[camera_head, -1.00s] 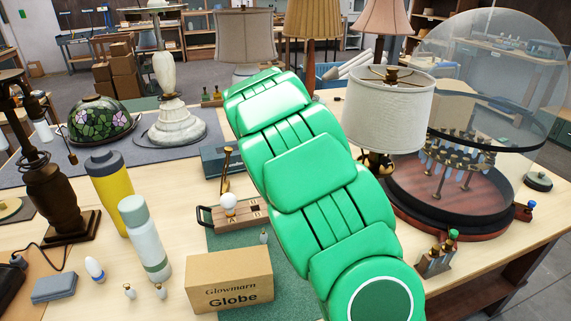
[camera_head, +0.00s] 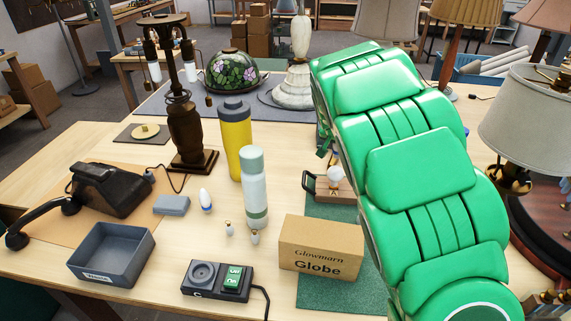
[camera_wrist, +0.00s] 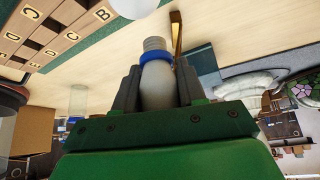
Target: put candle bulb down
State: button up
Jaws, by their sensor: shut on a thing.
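In the wrist view my gripper (camera_wrist: 158,78) is shut on a pale candle bulb (camera_wrist: 157,88). The bulb has a blue collar and a grey threaded cap that points away from my palm. Bare table top shows beyond it, and I cannot tell the height above it. In the head view my green arm hides the held bulb and most of my gripper. Another white bulb with a blue base (camera_head: 206,200) stands on the table beside a grey block (camera_head: 171,205).
A grey open tray (camera_head: 137,272), a black box with a green panel (camera_head: 217,281), a Globe carton (camera_head: 320,250), two small bulbs (camera_head: 255,237), a pale bottle (camera_head: 254,188) and a yellow bottle (camera_head: 235,140) stand on the table. Some front-left table top is clear.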

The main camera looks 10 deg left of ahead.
jog(key=s+a+n+y, duration=0.2)
jog(key=a+n, duration=0.2)
jog(key=a, duration=1)
jog(key=shift+t, duration=0.3)
jog(key=w+a+f, duration=0.1)
jog(key=w+f, duration=0.1)
jog(key=w, duration=0.2)
jog(key=w+a+f, duration=0.1)
jog(key=w+f, duration=0.2)
jog(key=w, duration=0.1)
jog(key=w+a+f, duration=0.1)
jog(key=w+f, duration=0.2)
jog(key=w, duration=0.1)
jog(key=shift+w+a+f, duration=0.15)
jog(key=shift+w+a, duration=0.05)
jog(key=shift+a, duration=0.2)
jog(key=shift+w+a+f, duration=0.15)
jog(key=shift+w+f, duration=0.15)
jog(key=shift+w, duration=0.1)
jog(key=shift+w+f, duration=0.3)
jog(key=shift+f, duration=0.2)
jog(key=shift+a+f, duration=0.1)
jog(key=shift+f, duration=1.3)
jog(key=shift+f, duration=0.1)
jog(key=o, duration=1)
jog(key=shift+o, duration=0.2)
